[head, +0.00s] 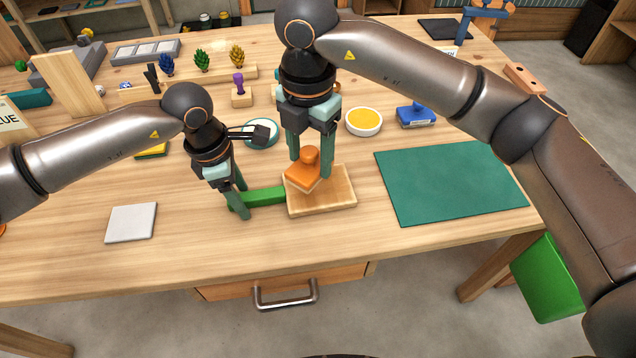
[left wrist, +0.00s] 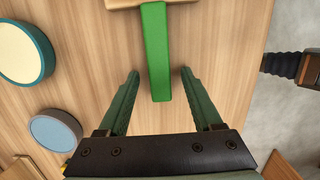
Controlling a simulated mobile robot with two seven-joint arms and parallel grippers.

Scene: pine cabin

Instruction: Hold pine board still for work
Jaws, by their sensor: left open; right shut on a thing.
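The pine board (head: 338,202) lies flat on the workbench near its front edge. A green bar (head: 265,197) meets the board's left side; it also shows in the left wrist view (left wrist: 156,55). My left gripper (head: 239,206) is open, with one finger on each side of the bar's free end. The left wrist view shows gaps between both fingers (left wrist: 159,73) and the bar. My right gripper (head: 311,165) is shut on an orange block with a round knob (head: 301,177), which sits tilted across the board's top. One finger partly hides the block and board.
A dark green mat (head: 450,184) lies to the right, and a light grey square (head: 131,223) to the left. A yellow-filled bowl (head: 363,121) and a blue stamp-like tool (head: 416,116) stand behind. The bench front between board and grey square is clear.

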